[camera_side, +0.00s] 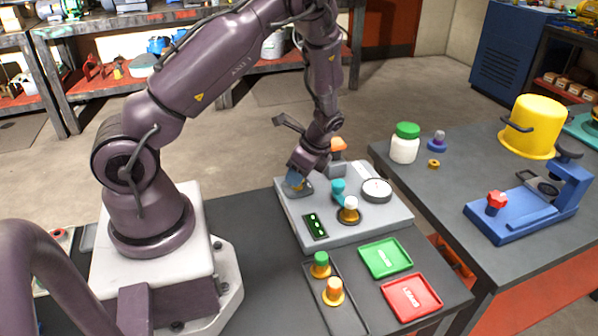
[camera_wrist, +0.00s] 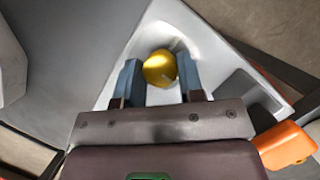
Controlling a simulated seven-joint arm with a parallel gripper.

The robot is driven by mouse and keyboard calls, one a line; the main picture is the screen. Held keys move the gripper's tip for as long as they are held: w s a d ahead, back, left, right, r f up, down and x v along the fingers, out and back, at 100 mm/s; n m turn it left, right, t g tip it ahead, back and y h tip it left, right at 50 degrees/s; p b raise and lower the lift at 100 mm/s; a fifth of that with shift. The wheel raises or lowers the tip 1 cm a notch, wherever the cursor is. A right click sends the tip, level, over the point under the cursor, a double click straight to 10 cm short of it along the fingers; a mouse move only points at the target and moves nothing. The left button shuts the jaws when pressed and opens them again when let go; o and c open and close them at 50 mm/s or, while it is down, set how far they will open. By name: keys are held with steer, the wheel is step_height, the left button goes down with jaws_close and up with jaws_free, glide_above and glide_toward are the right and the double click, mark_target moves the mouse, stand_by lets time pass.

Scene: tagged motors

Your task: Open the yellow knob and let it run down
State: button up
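The yellow knob (camera_wrist: 160,68) shows in the wrist view as a rounded piece in a pale recess. My gripper (camera_wrist: 160,80) has its two blue-grey fingers on either side of it. The finger edges lie very close to the knob, and I cannot tell whether they touch it. In the side view my gripper (camera_side: 296,182) points down at the left back part of a grey bench unit (camera_side: 290,209). The knob is hidden there behind the gripper. The unit also carries a dark display (camera_side: 315,226), a round white gauge (camera_side: 377,189), a teal part (camera_side: 339,191) and a white-topped motor with a yellowish base (camera_side: 348,211).
A green tray (camera_side: 366,248) and a red tray (camera_side: 421,314) lie in front of the unit. A dark tray (camera_side: 345,320) holds a green-topped and an orange-topped motor. An orange part (camera_side: 337,144) stands close behind my gripper. A green-lidded jar (camera_side: 404,147) stands on the right bench.

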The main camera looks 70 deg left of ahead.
steer(key=shift+n, duration=0.4)
steer(key=n, duration=0.2)
steer(key=n+h, duration=0.1)
steer(key=shift+w+a+n+g+h, duration=0.1)
steer(key=shift+n+g+h, duration=0.2)
steer(key=shift+n+g, duration=0.1)
steer(key=n, duration=0.2)
steer(key=n+h, duration=0.1)
steer(key=n, duration=0.1)
steer(key=shift+a+h, duration=0.1)
steer(key=shift+h, duration=0.2)
steer(key=n+h, duration=0.1)
steer(key=n, duration=0.4)
steer(key=shift+h, duration=0.4)
steer(key=n+h, duration=0.1)
steer(key=n, duration=0.3)
steer(key=shift+a+t, duration=0.1)
steer(key=shift+t, duration=0.3)
steer(key=shift+n, duration=0.3)
steer(key=o, duration=0.9)
steer(key=v, duration=1.3)
steer(key=shift+a, duration=0.25)
